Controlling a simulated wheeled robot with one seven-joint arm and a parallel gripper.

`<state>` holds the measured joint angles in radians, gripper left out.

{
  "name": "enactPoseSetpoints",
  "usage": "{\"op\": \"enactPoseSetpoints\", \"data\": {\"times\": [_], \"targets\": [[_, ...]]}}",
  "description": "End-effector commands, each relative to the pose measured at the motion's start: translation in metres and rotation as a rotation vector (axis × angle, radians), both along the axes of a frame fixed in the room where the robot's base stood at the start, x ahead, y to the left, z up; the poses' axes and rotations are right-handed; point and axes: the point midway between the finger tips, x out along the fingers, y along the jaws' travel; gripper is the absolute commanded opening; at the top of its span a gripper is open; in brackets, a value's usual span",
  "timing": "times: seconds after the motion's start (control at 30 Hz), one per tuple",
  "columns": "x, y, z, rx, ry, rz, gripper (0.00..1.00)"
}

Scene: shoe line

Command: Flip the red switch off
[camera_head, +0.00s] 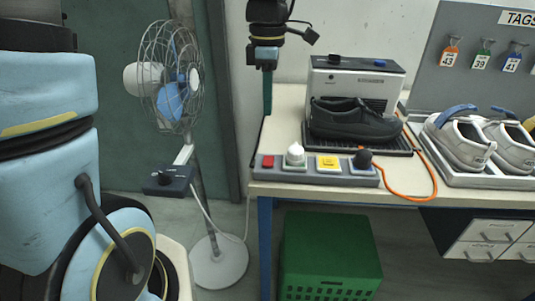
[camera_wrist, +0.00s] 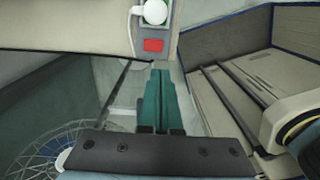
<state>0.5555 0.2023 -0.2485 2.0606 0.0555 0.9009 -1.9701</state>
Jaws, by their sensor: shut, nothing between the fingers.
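The red switch (camera_head: 267,161) is a small red square at the left end of a grey control strip (camera_head: 308,178) along the table's front edge. It also shows in the wrist view (camera_wrist: 153,45), just beyond my fingertips. I cannot tell which way the switch is tilted. My gripper (camera_head: 267,112) points down with its teal fingers together and empty. In the head view its tips are above the switch in the picture, apart from it. In the wrist view my gripper (camera_wrist: 158,72) lines up roughly with the switch.
A white knob (camera_head: 295,155), a yellow button (camera_head: 328,163) and a dark knob (camera_head: 362,159) share the strip. A grey machine (camera_head: 355,80) with a black shoe (camera_head: 350,122) stands behind. A fan (camera_head: 172,85) stands left, a green crate (camera_head: 330,255) below the table.

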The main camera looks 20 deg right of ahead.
Motion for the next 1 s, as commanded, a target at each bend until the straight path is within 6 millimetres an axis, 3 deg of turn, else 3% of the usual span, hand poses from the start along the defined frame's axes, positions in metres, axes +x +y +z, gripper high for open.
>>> {"op": "enactPoseSetpoints", "data": {"times": [0.23,0.7,1.0], "targets": [[0.000,0.001,-0.018,0.003,0.004,0.000,0.00],[-0.003,0.002,-0.109,0.003,0.005,-0.001,0.00],[-0.002,0.001,-0.137,0.000,0.001,-0.002,0.00]]}}
